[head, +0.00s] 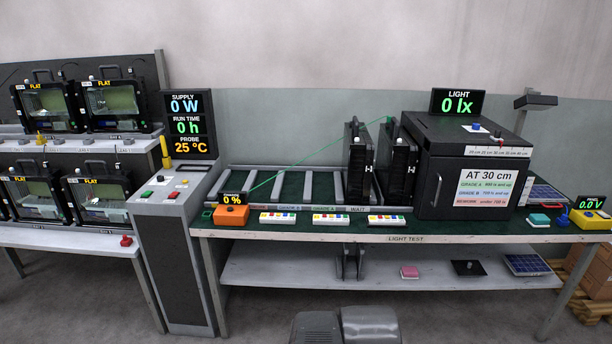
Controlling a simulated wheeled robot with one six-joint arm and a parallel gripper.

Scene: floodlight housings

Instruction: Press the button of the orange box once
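The orange box (231,215) sits at the front left end of the green-topped bench. A small black display (232,198) reading "0 %" stands at its back edge. A green line or cable runs from near the box up to the right, towards the dark housings. The box's button is too small to make out clearly. My gripper is not in view; only grey rounded parts, which look like mine, show at the bottom edge.
A grey console (177,200) with coloured buttons and a readout panel (189,126) stands left of the box. Colour-dotted white blocks (278,218) line the bench front to its right. Finned black housings (359,165) and a large black chamber (468,168) stand farther right. Floor before the bench is clear.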

